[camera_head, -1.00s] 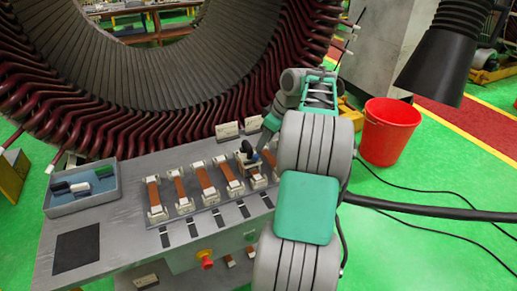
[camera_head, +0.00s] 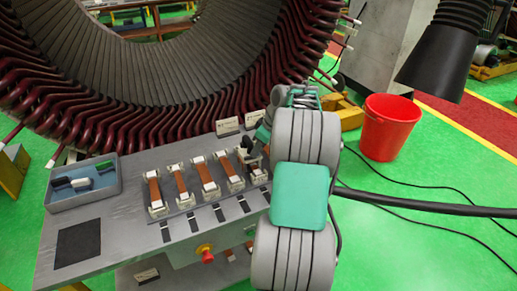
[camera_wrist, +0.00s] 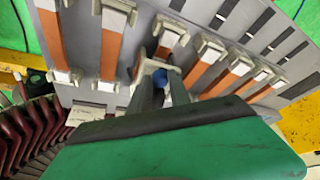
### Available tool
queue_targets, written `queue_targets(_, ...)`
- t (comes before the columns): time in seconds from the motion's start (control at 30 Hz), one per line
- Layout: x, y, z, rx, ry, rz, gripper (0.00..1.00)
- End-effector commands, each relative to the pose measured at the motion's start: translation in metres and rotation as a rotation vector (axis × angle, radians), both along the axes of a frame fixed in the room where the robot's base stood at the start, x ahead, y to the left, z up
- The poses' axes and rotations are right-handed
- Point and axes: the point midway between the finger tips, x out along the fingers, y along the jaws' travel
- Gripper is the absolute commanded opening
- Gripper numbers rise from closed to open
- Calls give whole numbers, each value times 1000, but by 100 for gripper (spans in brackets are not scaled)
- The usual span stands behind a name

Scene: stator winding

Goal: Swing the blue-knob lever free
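The blue knob (camera_wrist: 160,77) shows in the wrist view between the two dark fingers of my gripper (camera_wrist: 162,88). The fingers are apart, one on each side of the knob; I cannot tell whether they press on it. The knob's lever is mostly hidden by the fingers and the knob. Behind it is an orange bar with pale end clamps (camera_wrist: 168,40). In the head view my wrist and arm cover the right end of the row of bars, and the knob cannot be made out.
Several orange bars (camera_head: 179,184) stand in a row on the grey bench (camera_head: 130,220). A blue-grey tray (camera_head: 84,198) lies at left and a red stop button (camera_head: 207,255) is on the front. The large stator (camera_head: 110,90) rises behind; a red bucket (camera_head: 389,128) stands right.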

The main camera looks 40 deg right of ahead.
Motion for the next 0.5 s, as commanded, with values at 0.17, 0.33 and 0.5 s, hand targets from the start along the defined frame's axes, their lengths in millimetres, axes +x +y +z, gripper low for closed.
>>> queue_targets(0.17,0,0,0,0,0,0,7)
queue_targets(0.33,0,0,0,0,0,0,0)
queue_targets(0.5,0,0,0,0,0,0,0)
